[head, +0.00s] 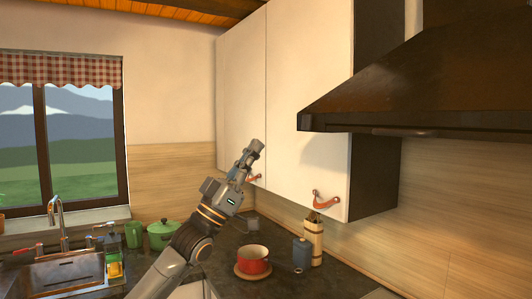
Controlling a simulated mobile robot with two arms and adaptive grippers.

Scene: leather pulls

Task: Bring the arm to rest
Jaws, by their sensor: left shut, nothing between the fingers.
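My left gripper (253,152) is raised in front of the white wall cabinet (290,75), its fingers together and pointing up and to the right. Nothing shows between the fingers. My left arm comes up from the bottom of the view. A leather pull (325,200) is on the right cabinet door, near its lower edge. Another leather pull (254,178) is just below and behind the gripper, partly hidden by it. Both cabinet doors look shut. My right gripper is not in view.
A red pot (253,260) stands on a round board on the dark counter. A blue-grey canister (302,252) and a wooden holder (313,240) are beside it. A dark range hood (430,85) juts out at right. A green pot (163,234) and a sink (70,272) are at left.

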